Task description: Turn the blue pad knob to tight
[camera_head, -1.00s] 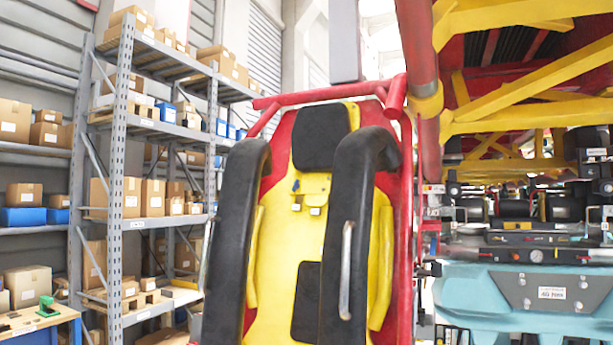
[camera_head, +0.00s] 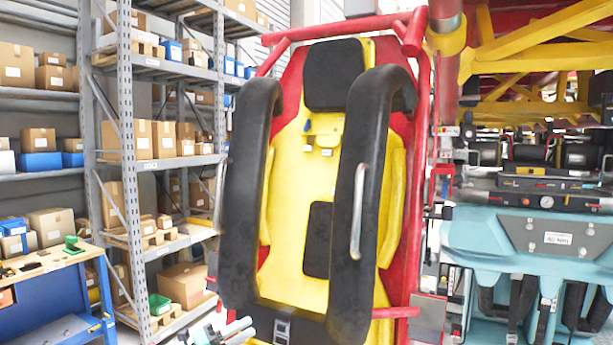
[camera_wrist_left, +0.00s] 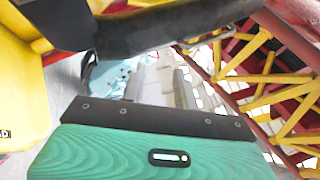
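A small blue knob (camera_head: 307,149) sits on the yellow seat back (camera_head: 290,200), just below and left of the black head pad (camera_head: 334,74). A yellow fitting with two pale tabs is beside the knob. Part of my left gripper (camera_head: 236,332) shows at the bottom edge, low and left of the seat's lower end and well below the knob. Its fingertips are too small and cut off to tell whether they are open. The left wrist view does not show the knob clearly. My right gripper is not in view.
Two black padded restraint arms (camera_head: 243,190) flank the seat back, one with a metal handle (camera_head: 357,210). A red tubular frame (camera_head: 418,180) surrounds it. Shelves with boxes (camera_head: 125,130) and a blue workbench (camera_head: 60,290) stand left. Teal seats (camera_head: 500,230) are right.

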